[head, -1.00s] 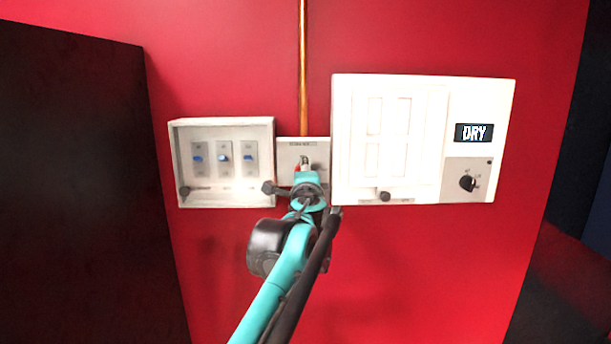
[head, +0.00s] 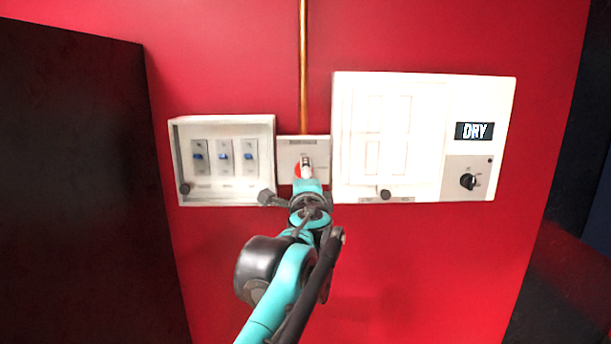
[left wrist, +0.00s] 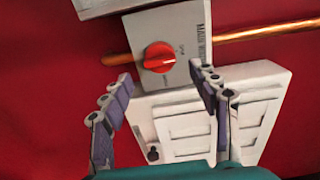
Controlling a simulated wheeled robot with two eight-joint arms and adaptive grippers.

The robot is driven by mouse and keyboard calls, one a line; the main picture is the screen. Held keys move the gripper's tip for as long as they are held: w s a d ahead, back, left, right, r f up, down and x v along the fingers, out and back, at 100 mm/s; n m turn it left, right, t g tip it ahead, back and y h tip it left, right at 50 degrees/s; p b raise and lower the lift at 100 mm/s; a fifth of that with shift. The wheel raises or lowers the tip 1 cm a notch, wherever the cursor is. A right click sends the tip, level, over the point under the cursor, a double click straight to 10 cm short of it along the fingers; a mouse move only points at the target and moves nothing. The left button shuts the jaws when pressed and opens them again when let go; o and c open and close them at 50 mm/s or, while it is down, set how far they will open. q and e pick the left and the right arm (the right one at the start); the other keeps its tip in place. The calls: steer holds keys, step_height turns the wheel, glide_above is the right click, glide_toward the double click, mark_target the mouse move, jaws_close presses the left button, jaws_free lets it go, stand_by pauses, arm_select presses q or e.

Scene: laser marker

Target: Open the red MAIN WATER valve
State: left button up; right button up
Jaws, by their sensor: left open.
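The red round valve knob (left wrist: 159,57) sits on a pale plate (left wrist: 186,20) lettered MAIN WATER, with a copper pipe running in. A pale mark on the knob points toward the lettered edge. In the head view the knob (head: 298,170) shows partly, on the small plate (head: 318,147) between two white panels. My left gripper (left wrist: 163,78) is open and empty, its fingers apart and pointing toward the plate. The knob appears between and beyond the fingertips, with no visible contact. In the head view my left arm hides most of the gripper. My right gripper is not in view.
A switch box (head: 223,119) with several blue switches is left of the plate. A larger white panel (head: 425,90) with a DRY display (head: 474,131) and a black dial (head: 467,181) is right. The copper pipe (head: 303,60) rises above. A dark block (head: 75,180) stands far left.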

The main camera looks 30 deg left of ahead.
arm_select(q)
steer(key=v, duration=0.6)
steer(key=shift+s, duration=0.2)
